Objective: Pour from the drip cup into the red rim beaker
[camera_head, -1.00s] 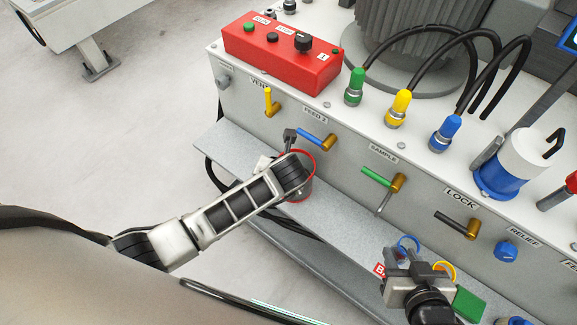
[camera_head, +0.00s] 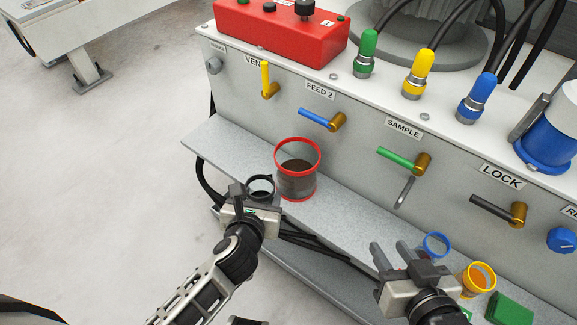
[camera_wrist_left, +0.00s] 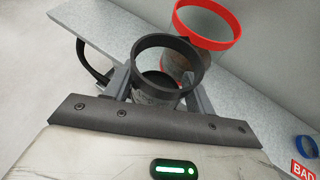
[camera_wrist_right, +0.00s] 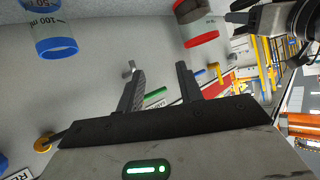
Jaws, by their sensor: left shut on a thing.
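The drip cup (camera_head: 261,185) is a small clear cup with a black rim, and my left gripper (camera_head: 256,199) is shut on it. In the left wrist view the cup (camera_wrist_left: 158,90) sits between the fingers, roughly upright; its contents are hard to make out. The red rim beaker (camera_head: 297,183) stands upright on the grey ledge, just right of and behind the cup, with something dark inside. It also shows behind the cup in the left wrist view (camera_wrist_left: 207,25). My right gripper (camera_head: 397,257) is open and empty, farther right along the ledge.
A blue-rimmed beaker (camera_head: 436,245), a yellow-orange cup (camera_head: 478,282) and a green block (camera_head: 510,309) are near my right gripper. The panel behind the ledge (camera_head: 225,147) carries protruding valve handles, such as the blue one (camera_head: 314,119). The ledge between beaker and right gripper is mostly clear.

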